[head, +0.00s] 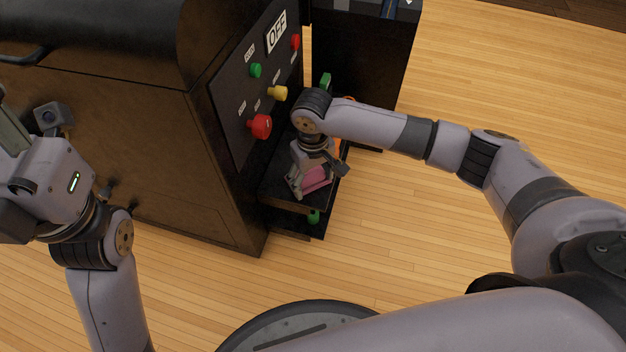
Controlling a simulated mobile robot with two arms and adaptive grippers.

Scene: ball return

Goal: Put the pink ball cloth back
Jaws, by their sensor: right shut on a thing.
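The pink ball cloth (318,177) shows at the low black shelf (284,195) on the side of the ball return machine. My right gripper (318,184) reaches down over the shelf and is shut on the pink cloth. The gripper body covers part of the cloth, and I cannot tell whether the cloth touches the shelf. My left gripper (12,215) is at the left edge, away from the cloth; its fingers are cut off by the frame.
The dark machine (150,130) fills the upper left. Its panel carries a red button (260,126), a yellow button (278,93), a green button (256,70) and an OFF sign (277,32). An orange thing shows behind my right wrist. Wooden floor (480,90) is clear at right.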

